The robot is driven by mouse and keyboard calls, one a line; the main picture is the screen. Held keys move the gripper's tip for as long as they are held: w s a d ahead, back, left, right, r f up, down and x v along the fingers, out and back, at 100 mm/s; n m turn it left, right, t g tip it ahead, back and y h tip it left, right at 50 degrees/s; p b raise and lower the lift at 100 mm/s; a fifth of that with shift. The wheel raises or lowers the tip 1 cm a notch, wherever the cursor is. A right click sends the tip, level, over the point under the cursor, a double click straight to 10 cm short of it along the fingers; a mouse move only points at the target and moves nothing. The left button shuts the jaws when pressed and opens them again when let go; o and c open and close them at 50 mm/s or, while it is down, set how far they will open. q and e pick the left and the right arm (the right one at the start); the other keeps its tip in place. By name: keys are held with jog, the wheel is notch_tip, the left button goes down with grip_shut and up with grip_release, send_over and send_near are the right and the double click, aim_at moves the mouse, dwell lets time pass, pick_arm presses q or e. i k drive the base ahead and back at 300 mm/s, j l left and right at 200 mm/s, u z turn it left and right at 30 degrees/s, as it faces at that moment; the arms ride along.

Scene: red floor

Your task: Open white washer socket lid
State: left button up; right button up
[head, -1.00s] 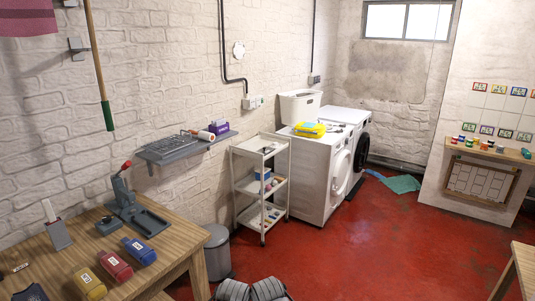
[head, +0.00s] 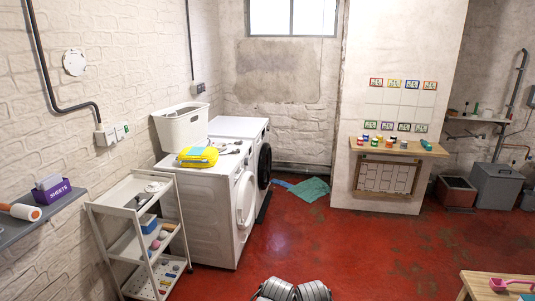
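The white washer (head: 208,205) stands by the left wall with its round front door facing right. White socket boxes (head: 105,137) are on the left wall at the end of a dark conduit, beside the washer. A box with green marks (head: 122,131) sits right next to them. Another small socket box (head: 199,88) hangs on the wall above the second machine, under a second conduit. Whether any lid is open or shut is too small to tell.
A white shelf cart (head: 138,235) stands in front of the washer, below the sockets. A white basket (head: 181,127) and a yellow pack (head: 198,156) sit atop the machines. A grey wall shelf (head: 40,216) is at left. Red floor (head: 350,240) is clear ahead.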

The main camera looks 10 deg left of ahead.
aim_at(119, 129)
jog(key=i+u, duration=0.15)
jog(key=i, duration=0.45)
jog(key=i+u, duration=0.2)
jog(key=i, duration=0.45)
jog(key=i+l+u, duration=0.15)
jog(key=i, duration=0.45)
jog(key=i+u, duration=0.25)
jog(key=i, duration=0.3)
jog(key=i+l+u, duration=0.2)
jog(key=i, duration=0.35)
jog(key=i+l+u, duration=0.25)
jog(key=i, duration=0.3)
jog(key=j, duration=0.1)
